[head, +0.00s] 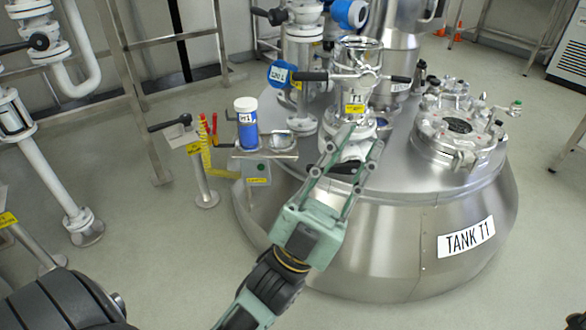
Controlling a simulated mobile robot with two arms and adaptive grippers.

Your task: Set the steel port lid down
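My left gripper (351,148) reaches up from the bottom middle, over the near side of the domed steel tank (390,245) labelled TANK T1. Its two fingers are spread apart, and I see no lid between them. White and steel port fittings (352,125) show behind and between the fingertips; I cannot tell whether the fingers touch them. A round steel piece (282,141) lies on the small side shelf left of the gripper; I cannot tell whether it is the port lid. My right gripper is not in view.
A blue canister with a white cap (246,124) stands on the side shelf. A valve with black handles (352,78) rises behind the gripper. A clamped round hatch (459,130) sits on the tank's right. Steel rails (130,85) stand at left; the floor in front is clear.

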